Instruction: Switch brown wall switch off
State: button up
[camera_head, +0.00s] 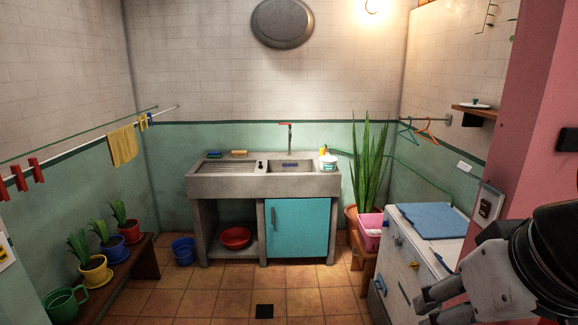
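A wall switch (487,206) sits in a pale plate on the edge of the pink wall at the right. Its middle looks dark brown, and I cannot tell which way its rocker is set. My gripper (423,307) is at the lower right, below and left of the switch and apart from it. Its fingers point left and look spread, with nothing seen between them. The lower part of the gripper runs to the bottom edge of the picture.
A white washing machine (407,250) with a blue lid stands behind my gripper. A dark fitting (568,140) is on the pink wall (533,120). A lit lamp (372,6) is at the top. The tiled floor (215,300) is mostly clear before the sink (262,183).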

aim_at(483, 211)
jog(key=k+l, duration=0.15)
jog(key=k, duration=0.15)
jog(key=k+l, duration=0.3)
jog(key=l, duration=0.2)
jog(key=k+l, duration=0.35)
jog(key=l, duration=0.3)
jog(key=u, duration=0.05)
